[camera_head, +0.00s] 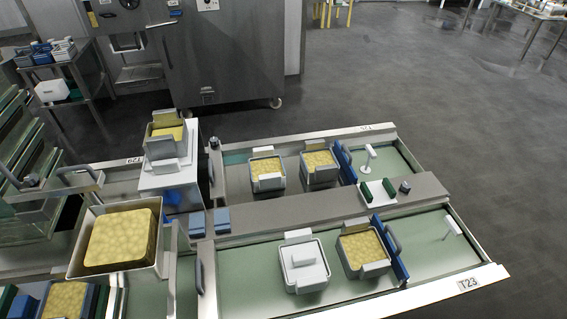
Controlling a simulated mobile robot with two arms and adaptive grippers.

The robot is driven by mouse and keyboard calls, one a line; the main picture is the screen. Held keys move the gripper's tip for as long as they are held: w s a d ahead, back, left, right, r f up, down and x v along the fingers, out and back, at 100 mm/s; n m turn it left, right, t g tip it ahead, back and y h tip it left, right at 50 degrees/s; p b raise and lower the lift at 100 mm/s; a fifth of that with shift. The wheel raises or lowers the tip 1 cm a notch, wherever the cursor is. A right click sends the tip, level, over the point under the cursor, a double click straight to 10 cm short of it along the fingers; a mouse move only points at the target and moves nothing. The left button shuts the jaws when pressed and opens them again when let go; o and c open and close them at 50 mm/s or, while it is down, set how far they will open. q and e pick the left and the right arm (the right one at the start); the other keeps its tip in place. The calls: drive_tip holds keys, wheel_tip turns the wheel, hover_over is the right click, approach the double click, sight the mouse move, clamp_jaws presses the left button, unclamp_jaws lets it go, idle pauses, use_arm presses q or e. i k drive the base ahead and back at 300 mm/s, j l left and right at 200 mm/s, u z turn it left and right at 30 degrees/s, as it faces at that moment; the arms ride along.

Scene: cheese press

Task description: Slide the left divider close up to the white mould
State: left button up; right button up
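The white mould (304,267) stands in the front lane on the green bed. It has a white top and raised grips at its back and front edges. A grey divider (207,270) with a dark handle stands across the same lane to its left. A strip of bare green bed lies between the divider and the white mould. A blue divider (391,250) with a grey handle stands at the right, close beside a grey mould with yellow contents (362,246), which is just right of the white mould. Neither gripper shows in the view.
The back lane holds two yellow-filled moulds (267,171) and another blue divider (345,163). A grey beam (300,205) separates the lanes, with blue blocks (222,219) on it. A large yellow-filled container (120,240) stands at the left. The right lane ends are mostly clear.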

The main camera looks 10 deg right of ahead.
sight(207, 274)
drive_tip(key=j+z, duration=0.45)
drive_tip(key=k+j+z, duration=0.2)
drive_tip(key=z, duration=0.3)
drive_tip(key=u, duration=1)
